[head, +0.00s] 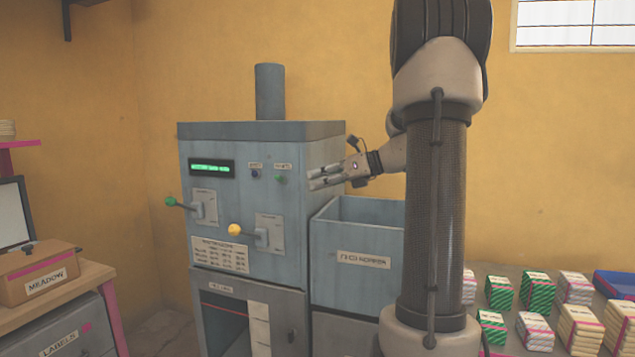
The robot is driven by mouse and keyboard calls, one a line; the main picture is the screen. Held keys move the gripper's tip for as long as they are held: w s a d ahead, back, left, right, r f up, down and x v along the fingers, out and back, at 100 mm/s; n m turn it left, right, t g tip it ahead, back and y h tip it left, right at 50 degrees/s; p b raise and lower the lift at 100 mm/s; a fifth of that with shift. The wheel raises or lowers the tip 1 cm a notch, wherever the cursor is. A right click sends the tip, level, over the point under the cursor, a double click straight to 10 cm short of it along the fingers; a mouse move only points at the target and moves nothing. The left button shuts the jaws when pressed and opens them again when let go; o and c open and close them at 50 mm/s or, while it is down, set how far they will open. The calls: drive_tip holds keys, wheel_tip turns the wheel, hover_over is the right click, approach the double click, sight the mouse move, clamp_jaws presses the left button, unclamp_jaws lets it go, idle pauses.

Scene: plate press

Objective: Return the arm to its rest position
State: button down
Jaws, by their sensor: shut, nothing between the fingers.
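My gripper (325,177) is shut and empty. In the head view it points left, in front of the right part of the grey-blue press machine (230,150). I cannot tell whether it touches the machine. My arm comes down the right of the view and bends back toward the machine. The machine has a lit green display (211,168), a blue button (254,174) and a green button (280,179). A green-knobbed lever (171,201) and a yellow-knobbed lever (235,230) stick out to the left from its front.
A grey-blue bin (350,265) with a label stands right of the machine, close below my gripper. Several wrapped packs (535,331) lie on a surface at the lower right. A box marked MEADOW (40,278) sits on a cabinet at the left.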

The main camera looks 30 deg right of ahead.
idle(0.3)
drive_tip(key=s+f+n+g+h, duration=0.55)
drive_tip(key=s+f+n, duration=0.65)
drive_tip(key=s+n, duration=0.3)
drive_tip(key=s+a+r+n+h, duration=0.3)
drive_tip(key=s+a+n, duration=0.4)
drive_tip(key=s+n, duration=0.4)
drive_tip(key=n+h, duration=0.1)
drive_tip(key=n, duration=0.3)
drive_tip(key=shift+s+a+n+h, duration=0.25)
drive_tip(key=shift+s+n+h, duration=0.05)
drive_tip(key=shift+s+h, duration=0.05)
